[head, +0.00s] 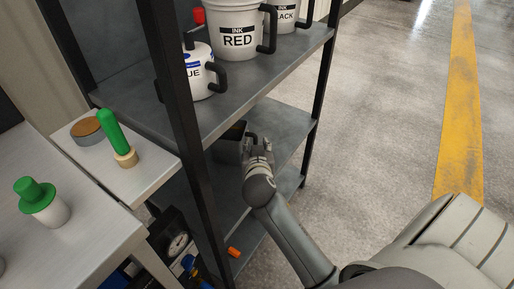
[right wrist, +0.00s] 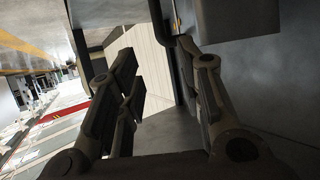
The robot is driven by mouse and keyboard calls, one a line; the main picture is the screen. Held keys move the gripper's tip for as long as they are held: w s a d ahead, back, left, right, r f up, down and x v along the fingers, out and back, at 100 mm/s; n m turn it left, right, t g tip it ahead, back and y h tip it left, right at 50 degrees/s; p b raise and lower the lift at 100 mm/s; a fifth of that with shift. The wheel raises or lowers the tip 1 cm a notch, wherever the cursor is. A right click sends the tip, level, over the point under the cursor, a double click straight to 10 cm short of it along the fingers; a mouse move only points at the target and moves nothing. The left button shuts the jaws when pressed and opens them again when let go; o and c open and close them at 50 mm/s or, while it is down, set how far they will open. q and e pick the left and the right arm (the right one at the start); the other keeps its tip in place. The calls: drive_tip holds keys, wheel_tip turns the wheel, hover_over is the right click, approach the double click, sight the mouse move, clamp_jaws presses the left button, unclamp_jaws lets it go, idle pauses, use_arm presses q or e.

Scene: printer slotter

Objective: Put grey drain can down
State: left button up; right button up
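The grey drain can (head: 229,146) is at the middle shelf (head: 278,122) of the rack, partly hidden by the rack's post and my gripper. In the head view my right gripper (head: 257,146) is at the can's right side, by its handle. In the right wrist view the fingers (right wrist: 165,90) stand apart with a gap between them. The can's grey body (right wrist: 235,16) shows at the top right, with its dark handle (right wrist: 173,25) close to the right finger. I cannot tell whether a finger touches the handle. My left gripper is out of view.
The upper shelf (head: 262,72) holds ink containers marked RED (head: 237,28), BLACK (head: 284,15) and blue (head: 199,72). A bench (head: 75,245) with green-topped items stands at left. An orange item (head: 234,252) lies lower down. The floor at right is clear.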

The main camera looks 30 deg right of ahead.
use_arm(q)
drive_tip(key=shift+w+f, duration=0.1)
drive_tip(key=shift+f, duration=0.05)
use_arm(e)
drive_tip(key=s+a+f+n+g+y, duration=0.2)
drive_tip(key=s+a+f+n, duration=0.1)
drive_tip(key=s, duration=0.6)
drive_tip(key=s+a+f+n+g+y, duration=0.2)
drive_tip(key=s+a+f+g+y, duration=0.1)
drive_tip(key=s, duration=0.6)
drive_tip(key=s+a+f+n+g+y, duration=0.2)
drive_tip(key=s+a+f+n, duration=0.1)
drive_tip(key=s+a, duration=0.3)
drive_tip(key=s+f, duration=0.1)
drive_tip(key=s, duration=0.1)
drive_tip(key=shift+s+a+f+n+g+y, duration=0.25)
drive_tip(key=shift+s+a+n+g+y, duration=0.05)
drive_tip(key=shift+s+a+g, duration=0.1)
